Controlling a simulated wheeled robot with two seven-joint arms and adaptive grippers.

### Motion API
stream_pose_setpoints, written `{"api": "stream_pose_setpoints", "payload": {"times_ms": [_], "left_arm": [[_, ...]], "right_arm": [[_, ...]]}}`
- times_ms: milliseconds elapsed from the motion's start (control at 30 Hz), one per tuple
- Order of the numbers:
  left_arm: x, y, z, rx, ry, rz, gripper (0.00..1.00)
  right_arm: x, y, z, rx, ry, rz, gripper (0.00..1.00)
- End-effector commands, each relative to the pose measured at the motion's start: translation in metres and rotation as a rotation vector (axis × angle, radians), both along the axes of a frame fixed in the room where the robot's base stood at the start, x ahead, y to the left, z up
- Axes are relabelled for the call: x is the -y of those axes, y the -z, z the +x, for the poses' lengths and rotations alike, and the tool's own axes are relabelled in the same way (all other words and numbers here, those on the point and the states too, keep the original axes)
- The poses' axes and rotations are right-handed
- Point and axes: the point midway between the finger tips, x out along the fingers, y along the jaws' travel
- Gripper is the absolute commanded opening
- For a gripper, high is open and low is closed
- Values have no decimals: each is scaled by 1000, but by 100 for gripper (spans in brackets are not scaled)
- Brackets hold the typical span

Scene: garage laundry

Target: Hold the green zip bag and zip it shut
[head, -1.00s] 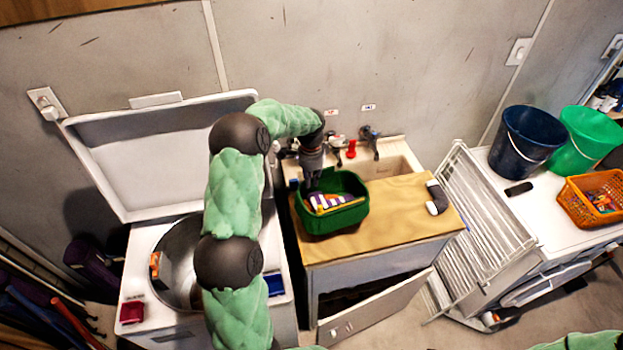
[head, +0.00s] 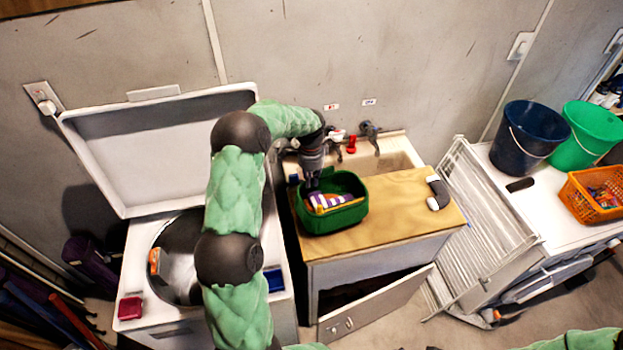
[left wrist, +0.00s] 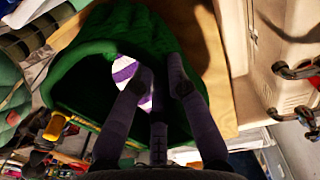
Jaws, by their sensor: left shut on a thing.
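The green zip bag (head: 334,219) stands upright on the wooden counter beside the sink, its top open. A purple-and-white striped item (head: 330,203) with an orange part shows inside it. My left gripper (head: 313,184) comes down from above at the bag's back left side and is shut on the bag's edge. In the left wrist view the fingers (left wrist: 162,82) reach across the green bag (left wrist: 85,70), with the striped item (left wrist: 124,70) showing behind them. The exact pinch point and the zip slider cannot be made out. My right gripper is out of view.
The wooden counter (head: 400,205) is clear right of the bag, except for a white-and-dark item (head: 438,192). The sink (head: 398,160) with taps lies behind. An open washer (head: 140,235) stands left. A folding rack (head: 485,215) leans right of the counter.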

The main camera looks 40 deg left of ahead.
Motion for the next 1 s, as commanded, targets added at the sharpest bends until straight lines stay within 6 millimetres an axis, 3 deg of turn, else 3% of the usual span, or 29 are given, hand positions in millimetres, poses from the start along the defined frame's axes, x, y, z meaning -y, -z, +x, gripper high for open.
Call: {"api": "stream_pose_setpoints", "payload": {"times_ms": [1000], "left_arm": [[0, 22, 0, 2, -1, 1, 0]], "right_arm": [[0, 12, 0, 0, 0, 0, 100]]}}
